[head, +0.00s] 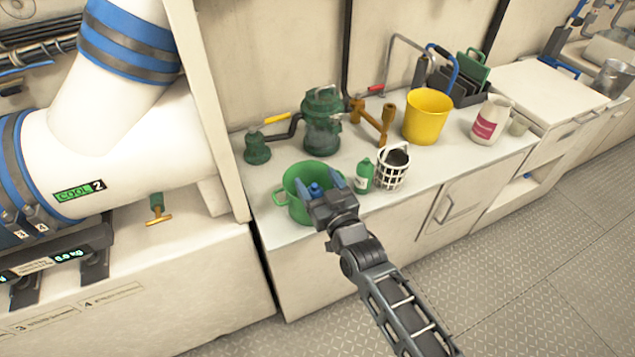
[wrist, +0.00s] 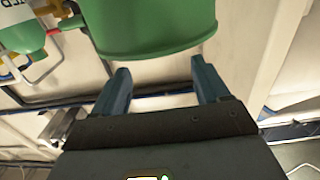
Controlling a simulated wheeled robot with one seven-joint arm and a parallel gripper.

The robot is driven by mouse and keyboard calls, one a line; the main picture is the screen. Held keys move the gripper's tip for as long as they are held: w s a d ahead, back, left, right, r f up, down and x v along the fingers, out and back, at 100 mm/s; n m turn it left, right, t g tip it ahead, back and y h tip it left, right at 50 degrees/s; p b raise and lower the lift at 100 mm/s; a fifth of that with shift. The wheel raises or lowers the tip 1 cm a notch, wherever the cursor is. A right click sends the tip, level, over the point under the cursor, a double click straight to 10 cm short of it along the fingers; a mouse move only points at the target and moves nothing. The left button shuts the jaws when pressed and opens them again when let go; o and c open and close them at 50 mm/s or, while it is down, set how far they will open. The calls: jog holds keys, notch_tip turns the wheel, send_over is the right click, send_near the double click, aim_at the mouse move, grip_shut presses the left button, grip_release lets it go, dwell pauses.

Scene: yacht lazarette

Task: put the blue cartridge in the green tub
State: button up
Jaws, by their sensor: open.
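The green tub (head: 296,211) stands near the front left of the worktop. In the wrist view its green wall (wrist: 150,30) fills the top middle, beyond my fingertips. My gripper (head: 321,183) is at the tub's front right side, jaws apart. In the wrist view my gripper (wrist: 158,77) has nothing between its fingers, and the cartridge does not show there.
A green bottle (head: 364,176) and a white basket (head: 393,168) stand close right of the tub. A green pump (head: 322,122) and brown pipe fitting (head: 375,124) are behind. A yellow bucket (head: 427,117) and white jug (head: 490,122) stand farther right.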

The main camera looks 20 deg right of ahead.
jog(key=s+b, duration=0.1)
jog(key=s, duration=1)
jog(key=shift+s+f, duration=0.2)
jog(key=shift+s, duration=0.15)
jog(key=shift+a, duration=0.1)
jog(key=s+r+g, duration=0.2)
jog(key=s, duration=1.9)
jog(key=s+r+g, duration=0.1)
jog(key=s+r, duration=1)
jog(key=s, duration=0.2)
jog(key=shift+s, duration=0.35)
